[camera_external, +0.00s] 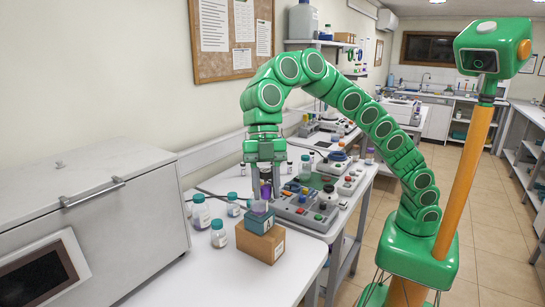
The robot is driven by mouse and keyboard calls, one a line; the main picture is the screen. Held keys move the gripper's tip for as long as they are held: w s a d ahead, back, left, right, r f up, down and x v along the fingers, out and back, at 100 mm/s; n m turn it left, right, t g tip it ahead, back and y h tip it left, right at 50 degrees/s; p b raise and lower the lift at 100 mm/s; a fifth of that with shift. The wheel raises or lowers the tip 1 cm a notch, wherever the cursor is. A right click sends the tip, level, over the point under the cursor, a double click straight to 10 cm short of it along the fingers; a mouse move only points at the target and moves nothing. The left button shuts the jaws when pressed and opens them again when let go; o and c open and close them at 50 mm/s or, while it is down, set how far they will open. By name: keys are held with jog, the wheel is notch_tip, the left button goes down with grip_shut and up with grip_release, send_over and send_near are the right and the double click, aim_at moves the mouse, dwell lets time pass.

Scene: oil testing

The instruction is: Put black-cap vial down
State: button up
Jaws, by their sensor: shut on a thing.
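My gripper (265,183) points straight down above the near table. It is shut on a small vial with purple contents (266,191). The vial's cap is hidden between the fingers, so I cannot tell its colour. The vial is upright, just above or in a small teal and purple block (259,217) on a brown cardboard box (261,243). I cannot tell whether the vial touches the block.
Several teal-capped bottles (219,236) stand left of the box. A grey control panel with knobs (308,210) is close on the right. A large white cabinet unit (95,225) fills the left. The white tabletop (225,280) is clear in front.

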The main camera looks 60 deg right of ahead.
jog(key=w+d+f+x, duration=0.1)
jog(key=d+x, duration=0.1)
jog(key=x, duration=0.7)
jog(key=w+d+f+x, duration=0.1)
jog(key=d+x, duration=0.1)
jog(key=x, duration=0.7)
jog(key=shift+n, duration=0.3)
jog(key=shift+w+a+f, duration=1.05)
jog(key=shift+a+f, duration=0.45)
jog(key=shift+a, duration=0.55)
jog(key=shift+w+a+f, duration=1.05)
jog(key=shift+a+f, duration=0.5)
jog(key=shift+a, duration=0.55)
jog(key=shift+w+a+f, duration=1.05)
jog(key=shift+a+f, duration=0.45)
jog(key=shift+a, duration=0.55)
jog(key=shift+a+f, duration=0.1)
jog(key=shift+w+a+f, duration=0.15)
jog(key=shift+f, duration=1.65)
jog(key=shift+f, duration=0.1)
